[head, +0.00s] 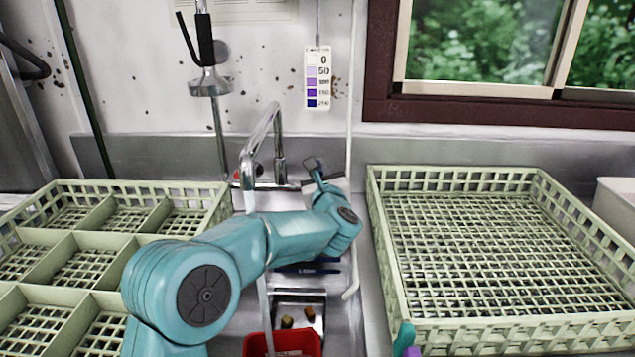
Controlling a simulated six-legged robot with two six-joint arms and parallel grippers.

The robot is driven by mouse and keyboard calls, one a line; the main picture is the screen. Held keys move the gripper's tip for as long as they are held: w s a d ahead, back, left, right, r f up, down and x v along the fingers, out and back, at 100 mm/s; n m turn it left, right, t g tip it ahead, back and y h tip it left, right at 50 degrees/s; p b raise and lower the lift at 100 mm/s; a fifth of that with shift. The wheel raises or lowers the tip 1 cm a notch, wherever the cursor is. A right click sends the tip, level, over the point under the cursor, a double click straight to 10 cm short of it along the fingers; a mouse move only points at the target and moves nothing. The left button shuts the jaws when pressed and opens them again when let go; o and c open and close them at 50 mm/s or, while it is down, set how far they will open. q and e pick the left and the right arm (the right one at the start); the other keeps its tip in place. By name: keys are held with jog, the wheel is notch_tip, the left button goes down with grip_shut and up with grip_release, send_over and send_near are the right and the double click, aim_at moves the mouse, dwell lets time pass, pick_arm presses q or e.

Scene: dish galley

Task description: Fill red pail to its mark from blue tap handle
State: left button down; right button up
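The red pail (283,343) stands in the sink below the tap and is cut off by the bottom edge. Its fill mark and water level cannot be made out. A pale stream of water (263,310) runs down from the chrome tap spout (262,130) towards the pail, partly hidden behind my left arm. My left gripper (317,175) is at the right side of the tap base, beside a dark blue piece that may be the blue tap handle. Its fingers are too small and covered to tell their opening. A red-marked handle (237,175) shows left of the tap. My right gripper cannot be made out.
A divided green rack (140,187) stands on the left and an empty green rack (455,178) on the right. A spray hose (210,82) hangs behind the tap. A teal and purple thing (404,338) shows at the bottom edge. A white container (615,205) stands far right.

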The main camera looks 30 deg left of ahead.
pick_arm(q)
jog(key=shift+r, duration=0.1)
jog(key=c, duration=1.1)
grip_release()
jog(key=shift+s+d, duration=0.15)
jog(key=shift+s, duration=0.05)
jog(key=b+v, duration=0.3)
jog(key=v, duration=1.3)
